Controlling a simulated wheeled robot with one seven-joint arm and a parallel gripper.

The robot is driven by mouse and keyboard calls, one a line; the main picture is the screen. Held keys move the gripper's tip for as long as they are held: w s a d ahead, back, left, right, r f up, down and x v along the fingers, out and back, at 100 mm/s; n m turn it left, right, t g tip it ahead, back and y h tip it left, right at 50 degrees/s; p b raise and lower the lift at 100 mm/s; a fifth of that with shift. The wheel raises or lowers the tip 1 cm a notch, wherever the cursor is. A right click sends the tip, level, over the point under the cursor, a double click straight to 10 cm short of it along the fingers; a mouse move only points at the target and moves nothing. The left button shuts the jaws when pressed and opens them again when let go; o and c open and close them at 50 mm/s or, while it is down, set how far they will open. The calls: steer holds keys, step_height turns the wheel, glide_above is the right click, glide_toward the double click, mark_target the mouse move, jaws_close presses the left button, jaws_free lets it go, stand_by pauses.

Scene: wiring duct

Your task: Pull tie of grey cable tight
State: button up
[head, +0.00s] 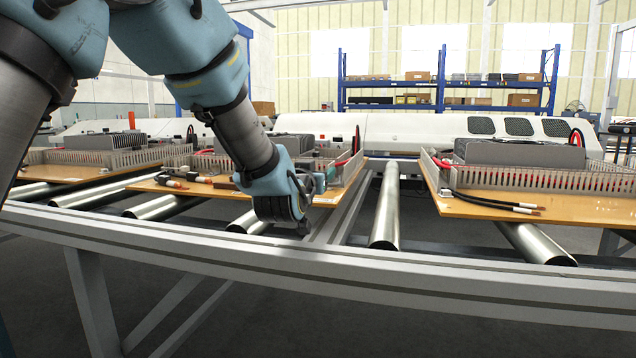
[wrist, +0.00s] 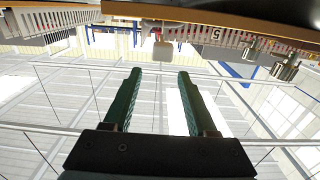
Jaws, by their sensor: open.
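My gripper (wrist: 161,75) is open in the wrist view, with two green fingers apart and nothing between them. In the head view my gripper (head: 304,190) is at the front right corner of the middle board (head: 222,192), partly hidden by my own wrist. The wrist view looks upside down, with a board edge and slotted duct (wrist: 45,20) across the top, beyond the fingertips. I cannot make out the grey cable or its tie in either view.
A right board (head: 590,208) carries slotted duct, a grey box and black cables (head: 500,203). A left board (head: 85,172) stands beyond my arm. The boards rest on metal rollers (head: 385,215) behind a grey rail (head: 400,278). Metal cylindrical parts (wrist: 286,66) show at the wrist view's upper right.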

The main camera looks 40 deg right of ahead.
step_height(320, 180, up, 7)
steer(key=p, duration=0.1)
stand_by(0.7)
